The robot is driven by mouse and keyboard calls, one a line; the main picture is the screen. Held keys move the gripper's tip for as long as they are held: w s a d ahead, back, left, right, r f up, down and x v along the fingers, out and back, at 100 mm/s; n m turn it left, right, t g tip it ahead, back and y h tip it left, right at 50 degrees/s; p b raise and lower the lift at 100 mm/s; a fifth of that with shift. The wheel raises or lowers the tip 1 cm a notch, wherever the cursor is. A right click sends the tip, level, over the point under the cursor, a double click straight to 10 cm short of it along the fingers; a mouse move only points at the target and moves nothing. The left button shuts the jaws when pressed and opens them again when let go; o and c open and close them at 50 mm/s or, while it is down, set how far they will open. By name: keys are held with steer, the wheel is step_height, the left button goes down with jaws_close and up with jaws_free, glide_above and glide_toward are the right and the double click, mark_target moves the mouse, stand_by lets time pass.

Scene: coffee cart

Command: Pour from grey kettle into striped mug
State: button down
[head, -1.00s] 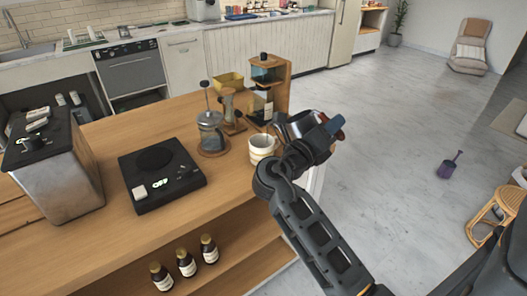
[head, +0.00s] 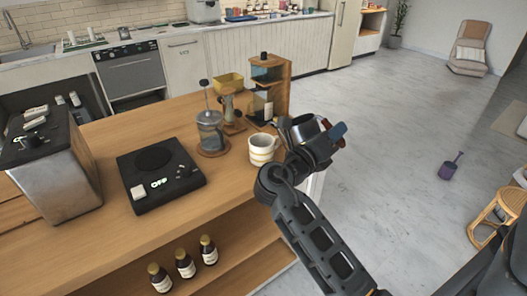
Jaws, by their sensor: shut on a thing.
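The striped mug (head: 262,150), cream with tan bands, stands upright on the wooden cart top near its right end. My gripper (head: 327,136) is just right of the mug and higher, beyond the cart's right edge. It is shut on the grey kettle (head: 302,124), of which only a small grey part shows behind my wrist. My arm hides most of the kettle, so its tilt and spout tip are hard to tell. No liquid stream is visible.
A glass French press (head: 210,132) stands left of the mug. A black scale (head: 160,178) and a metal box (head: 55,175) are further left. Bottles (head: 186,263) sit on the lower shelf.

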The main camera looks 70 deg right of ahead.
mark_target(330, 124)
steer(key=shift+r, duration=0.25)
steer(key=shift+w+r+n+p, duration=0.1)
steer(key=shift+r+n+p, duration=0.2)
steer(key=shift+p, duration=0.3)
steer(key=shift+r, duration=0.1)
steer(key=shift+w+r+n, duration=0.15)
steer(key=shift+r+n, duration=0.1)
steer(key=shift+n, duration=0.05)
steer(key=shift+r, duration=0.1)
stand_by(0.6)
steer(key=shift+w+d+r+n+h, duration=0.1)
steer(key=shift+w+r+n+h, duration=0.15)
steer(key=shift+r+n, duration=0.2)
stand_by(1.9)
